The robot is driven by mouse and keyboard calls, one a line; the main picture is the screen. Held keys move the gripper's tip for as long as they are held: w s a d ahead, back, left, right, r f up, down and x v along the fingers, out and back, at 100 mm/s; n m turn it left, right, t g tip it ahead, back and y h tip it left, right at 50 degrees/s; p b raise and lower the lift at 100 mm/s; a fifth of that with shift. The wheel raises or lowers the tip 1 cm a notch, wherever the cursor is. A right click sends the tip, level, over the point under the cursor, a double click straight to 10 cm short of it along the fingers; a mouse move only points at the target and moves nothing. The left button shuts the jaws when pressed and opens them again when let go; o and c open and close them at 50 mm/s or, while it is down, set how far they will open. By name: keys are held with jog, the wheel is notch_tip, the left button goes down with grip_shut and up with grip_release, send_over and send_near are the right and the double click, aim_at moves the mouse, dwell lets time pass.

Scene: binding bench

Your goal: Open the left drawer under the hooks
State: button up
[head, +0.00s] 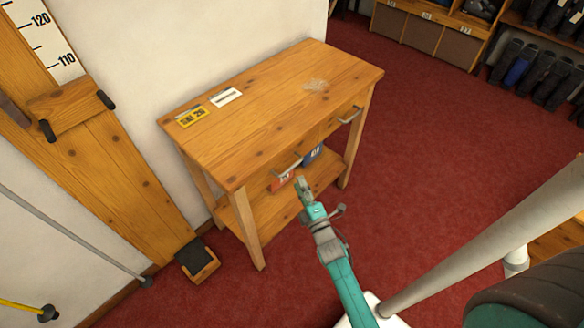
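A wooden bench (262,100) stands against the white wall, with two metal handles along its front edge. The left drawer (262,174) has the left handle (287,167), and its front looks flush with the bench. The right handle (349,115) is further along the same front. My gripper (301,184) is just in front of and below the left handle in the picture. I cannot tell whether it touches the handle or whether its fingers are apart. No hooks show above the bench.
A red-and-white item (282,181) and a blue item (313,154) sit on the lower shelf (270,208). A wooden height gauge (110,165) stands at left. Shoe racks (535,75) are at back right. Red carpet (420,130) right of the bench is clear.

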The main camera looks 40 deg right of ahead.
aim_at(292, 167)
jog(key=x, duration=0.7)
jog(key=shift+w, duration=0.2)
jog(key=shift+r, duration=0.1)
grip_shut()
